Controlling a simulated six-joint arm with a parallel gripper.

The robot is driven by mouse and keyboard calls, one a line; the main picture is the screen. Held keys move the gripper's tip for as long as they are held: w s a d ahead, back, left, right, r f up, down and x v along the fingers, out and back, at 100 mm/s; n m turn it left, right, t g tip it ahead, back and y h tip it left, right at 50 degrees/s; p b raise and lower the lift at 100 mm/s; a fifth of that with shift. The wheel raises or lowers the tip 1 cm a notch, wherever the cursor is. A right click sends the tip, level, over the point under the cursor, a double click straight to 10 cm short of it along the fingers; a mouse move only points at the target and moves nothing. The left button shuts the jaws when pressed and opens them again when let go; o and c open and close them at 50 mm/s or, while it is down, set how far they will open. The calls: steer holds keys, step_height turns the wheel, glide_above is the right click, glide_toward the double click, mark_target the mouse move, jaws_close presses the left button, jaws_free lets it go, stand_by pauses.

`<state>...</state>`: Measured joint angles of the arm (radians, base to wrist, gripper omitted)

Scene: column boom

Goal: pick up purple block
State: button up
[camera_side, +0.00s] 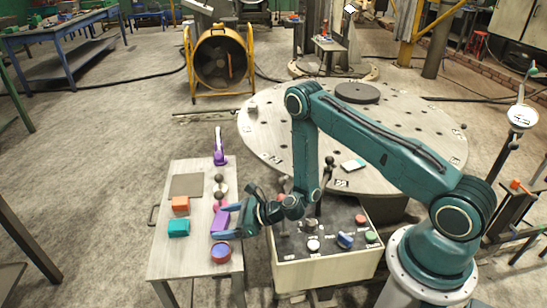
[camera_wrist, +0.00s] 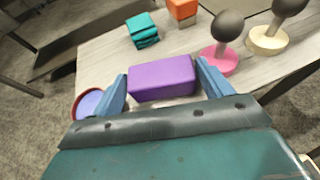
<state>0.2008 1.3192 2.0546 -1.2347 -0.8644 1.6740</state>
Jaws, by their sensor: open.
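The purple block (camera_wrist: 161,77) lies on the small grey table (camera_wrist: 95,62), between the two blue fingers of my gripper (camera_wrist: 162,92) in the wrist view. My gripper is open, with a finger near each end of the block; I cannot tell whether either finger touches it. In the side view the purple block (camera_side: 221,220) shows partly, beside my gripper (camera_side: 226,221) at the table's right edge.
A teal block (camera_wrist: 142,31), an orange block (camera_wrist: 182,10) and a round blue-and-red dish (camera_wrist: 90,103) are on the table. A pink-based knob (camera_wrist: 217,62) and a cream-based knob (camera_wrist: 266,40) stand close right. A control box (camera_side: 325,268) stands beside the table.

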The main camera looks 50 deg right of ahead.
mark_target(225, 221)
steer(key=shift+w, duration=0.1)
steer(key=shift+c, duration=0.2)
steer(key=c, duration=0.6)
steer(key=shift+r, duration=0.15)
step_height(225, 221, up, 20)
stand_by(1.2)
stand_by(0.6)
